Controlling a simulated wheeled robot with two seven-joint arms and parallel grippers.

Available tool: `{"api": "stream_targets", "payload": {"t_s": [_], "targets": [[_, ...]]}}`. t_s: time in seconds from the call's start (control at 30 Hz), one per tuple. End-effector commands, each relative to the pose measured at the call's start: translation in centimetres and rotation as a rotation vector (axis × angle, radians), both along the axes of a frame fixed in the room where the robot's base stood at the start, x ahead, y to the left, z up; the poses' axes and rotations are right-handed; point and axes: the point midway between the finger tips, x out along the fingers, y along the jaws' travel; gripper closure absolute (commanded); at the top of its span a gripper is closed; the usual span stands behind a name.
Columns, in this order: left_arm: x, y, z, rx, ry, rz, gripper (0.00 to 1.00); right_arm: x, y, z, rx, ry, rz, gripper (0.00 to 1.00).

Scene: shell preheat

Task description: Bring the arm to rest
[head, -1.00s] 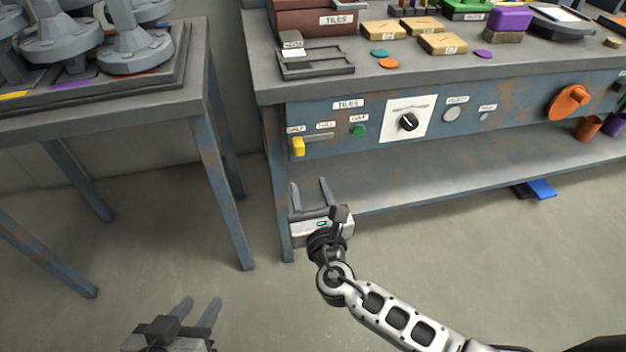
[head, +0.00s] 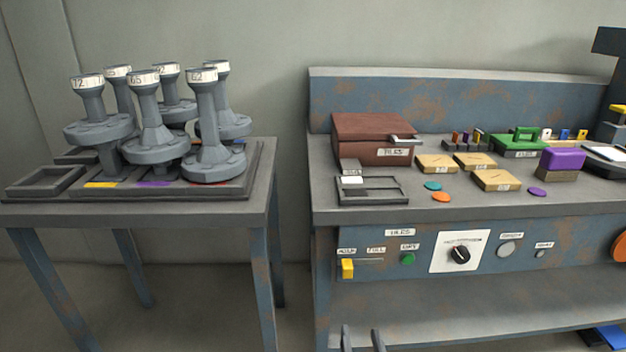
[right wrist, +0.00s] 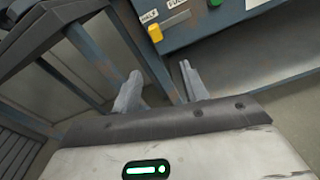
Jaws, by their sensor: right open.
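My right gripper (head: 362,340) shows only as two dark fingertips at the bottom edge of the head view, in front of the bench's lower part. Its fingers stand apart with nothing between them. In the right wrist view the same open gripper (right wrist: 158,92) points toward the bench front, with the yellow slider (right wrist: 155,33) beyond it. The fingers appear clear of the bench. My left gripper is outside the head view.
The workbench (head: 330,214) carries a brown tiles box (head: 372,140), wooden blocks, coloured discs and a purple block (head: 562,159). Its front has a dial (head: 460,254) and a green button (head: 408,258). A side table (head: 258,200) holds several grey flanged pieces. A floor gap separates the tables.

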Motion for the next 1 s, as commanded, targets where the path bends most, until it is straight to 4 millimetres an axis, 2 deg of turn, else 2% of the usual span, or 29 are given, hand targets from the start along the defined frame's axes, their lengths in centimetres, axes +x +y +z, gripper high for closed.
{"api": "stream_targets", "payload": {"t_s": [0.03,0.1,0.27,0.3,0.4,0.5,0.6,0.7,0.9,0.97,1.0], "targets": [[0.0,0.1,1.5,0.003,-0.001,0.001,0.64,-1.2,-0.5,0.4,0.165,0.064,-0.031,0.56],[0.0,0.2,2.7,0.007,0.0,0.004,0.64,-3.1,-1.2,0.2,0.475,0.167,-0.1,0.56],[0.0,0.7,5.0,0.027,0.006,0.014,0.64,-8.6,-2.3,1.0,1.324,0.371,-0.353,0.56],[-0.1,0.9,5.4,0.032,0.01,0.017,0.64,-9.9,-2.4,1.6,1.531,0.403,-0.427,0.56],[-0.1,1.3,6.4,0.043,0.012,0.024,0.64,-12.7,-2.7,3.5,1.999,0.449,-0.609,0.56],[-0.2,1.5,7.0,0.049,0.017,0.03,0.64,-14.6,-3.0,5.6,2.364,0.458,-0.764,0.56],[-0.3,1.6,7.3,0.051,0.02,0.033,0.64,-15.8,-3.2,7.1,2.607,0.451,-0.869,0.56],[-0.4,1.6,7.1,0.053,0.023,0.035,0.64,-16.3,-3.3,7.8,2.733,0.444,-0.922,0.56],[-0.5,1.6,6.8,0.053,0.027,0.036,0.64,-16.4,-3.3,7.8,2.77,0.443,-0.939,0.56],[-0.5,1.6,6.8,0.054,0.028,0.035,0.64,-16.4,-3.3,7.8,2.769,0.443,-0.938,0.64],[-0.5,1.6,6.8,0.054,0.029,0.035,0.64,-16.3,-3.3,7.8,2.768,0.443,-0.937,0.64]]}}
